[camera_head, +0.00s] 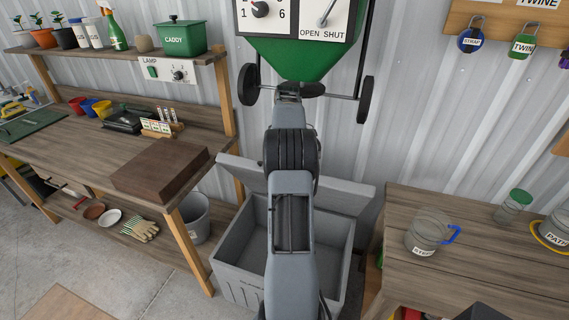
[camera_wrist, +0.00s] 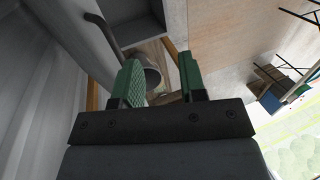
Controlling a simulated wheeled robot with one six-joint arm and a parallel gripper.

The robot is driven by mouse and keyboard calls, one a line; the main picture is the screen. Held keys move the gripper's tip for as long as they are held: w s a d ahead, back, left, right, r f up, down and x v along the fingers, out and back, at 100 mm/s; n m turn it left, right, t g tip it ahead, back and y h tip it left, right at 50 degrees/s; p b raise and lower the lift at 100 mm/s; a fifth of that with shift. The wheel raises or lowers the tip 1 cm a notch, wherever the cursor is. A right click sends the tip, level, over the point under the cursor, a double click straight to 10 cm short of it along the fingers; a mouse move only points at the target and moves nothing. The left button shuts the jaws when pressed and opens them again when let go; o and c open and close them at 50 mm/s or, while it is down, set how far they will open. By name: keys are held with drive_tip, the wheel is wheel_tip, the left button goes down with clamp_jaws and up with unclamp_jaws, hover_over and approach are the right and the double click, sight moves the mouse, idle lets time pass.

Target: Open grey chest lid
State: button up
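The grey chest (camera_head: 240,286) stands on the floor between the two benches in the head view. Its grey lid (camera_head: 345,190) is raised at the back and tilted, so the inside of the chest shows. My arm crosses in front of the chest and hides the middle of it and of the lid. My gripper is hidden behind the arm in the head view. In the wrist view my gripper (camera_wrist: 160,84) is open, with a gap between its green-padded fingers and nothing held. Grey panels show close by there; I cannot tell which part is the lid.
The left workbench (camera_head: 90,155) bears a brown box (camera_head: 160,170); a grey bucket (camera_head: 195,217) stands on its lower shelf. The right bench (camera_head: 440,270) bears a clear jug (camera_head: 425,232). A green hopper (camera_head: 300,55) hangs above and behind the chest.

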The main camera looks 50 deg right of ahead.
drive_tip(key=s+a+r+b, duration=0.2)
drive_tip(key=s+a+r, duration=0.1)
drive_tip(key=s+a, duration=0.3)
drive_tip(key=shift+r, duration=0.3)
drive_tip(key=shift+s, duration=0.1)
idle(0.4)
